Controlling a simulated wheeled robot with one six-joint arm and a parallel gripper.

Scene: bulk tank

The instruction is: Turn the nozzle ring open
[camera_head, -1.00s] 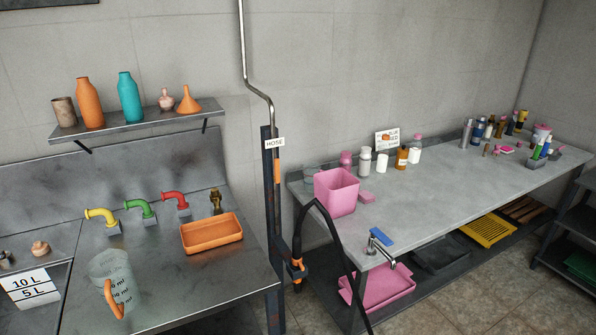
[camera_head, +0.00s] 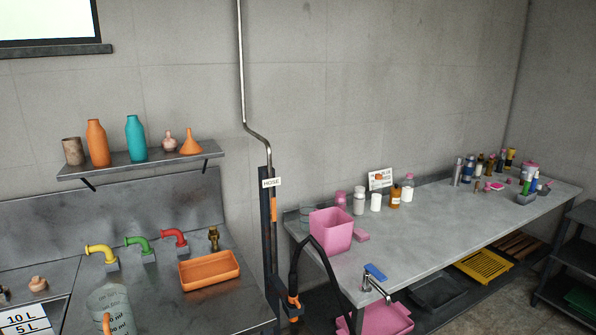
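The black hose (camera_head: 331,272) hangs on a dark post below a "HOSE" label (camera_head: 271,182). It arches up and over to the right, then drops in front of the grey bench. An orange and black fitting (camera_head: 293,301) at the lower part of the post looks like the nozzle with its ring. It is too small to tell how the ring is turned. An orange piece (camera_head: 274,209) also shows higher on the post. My gripper is not in view.
The left steel counter holds yellow, green and red taps (camera_head: 173,238), an orange tray (camera_head: 209,270) and a clear jug (camera_head: 112,308). The right bench (camera_head: 433,235) carries a pink bin (camera_head: 331,231), bottles and a small tap (camera_head: 375,286). Floor shows at lower right.

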